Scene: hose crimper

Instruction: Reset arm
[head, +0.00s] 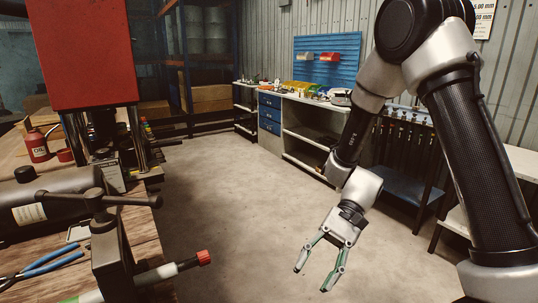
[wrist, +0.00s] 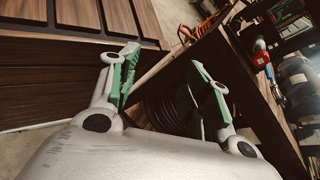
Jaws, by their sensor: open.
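My gripper (head: 314,277) hangs over bare floor in the head view, at the end of my bent arm on the right. Its two green-padded fingers are spread apart with nothing between them. In the wrist view the gripper (wrist: 168,75) also shows open, with a wooden surface and a dark ribbed round thing behind the fingers. It touches nothing that I can see.
A wooden workbench (head: 165,285) on the left carries a red press (head: 80,50), a vise (head: 108,245), a red oil can (head: 36,146) and blue-handled pliers (head: 45,266). A cluttered bench with blue drawers (head: 269,113) stands at the back. The floor (head: 225,190) between is clear.

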